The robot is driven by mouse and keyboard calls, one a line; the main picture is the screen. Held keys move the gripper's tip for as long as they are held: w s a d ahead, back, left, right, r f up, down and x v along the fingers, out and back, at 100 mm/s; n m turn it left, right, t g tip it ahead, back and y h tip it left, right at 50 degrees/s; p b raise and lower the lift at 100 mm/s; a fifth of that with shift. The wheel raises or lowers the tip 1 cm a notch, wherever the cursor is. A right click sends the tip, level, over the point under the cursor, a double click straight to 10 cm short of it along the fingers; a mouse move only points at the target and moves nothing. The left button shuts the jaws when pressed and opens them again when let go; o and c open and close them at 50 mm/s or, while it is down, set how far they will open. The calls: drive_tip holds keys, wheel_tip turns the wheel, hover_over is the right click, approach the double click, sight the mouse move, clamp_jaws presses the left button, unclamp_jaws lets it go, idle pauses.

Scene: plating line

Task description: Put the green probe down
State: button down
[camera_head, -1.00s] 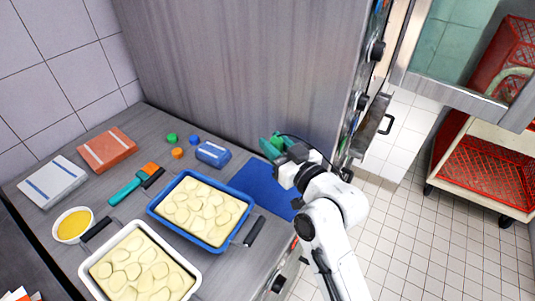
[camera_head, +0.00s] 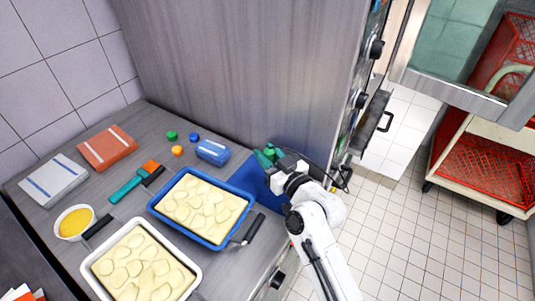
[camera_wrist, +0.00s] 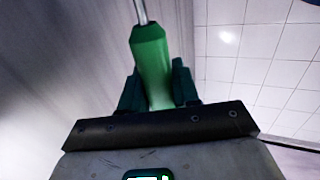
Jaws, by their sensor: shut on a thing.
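The green probe (camera_wrist: 151,62) is between the fingers of my gripper (camera_wrist: 158,88) in the wrist view, with its metal shaft pointing up out of the picture. In the head view my gripper (camera_head: 268,157) is over the far part of the blue mat (camera_head: 256,184), beside the grey cabinet wall. The probe is small there and hard to tell from the green fingers. I cannot tell whether the probe touches the mat.
A blue-rimmed tray of sliced food (camera_head: 201,249) and a white tray (camera_head: 100,291) stand left of the mat. The counter's right edge drops to the tiled floor.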

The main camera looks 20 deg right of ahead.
drive_tip(key=c, duration=0.8)
unclamp_jaws()
drive_tip(key=shift+r+p, duration=0.15)
drive_tip(key=shift+p, duration=0.15)
drive_tip(key=b+v, duration=0.3)
drive_tip(key=v, duration=0.9)
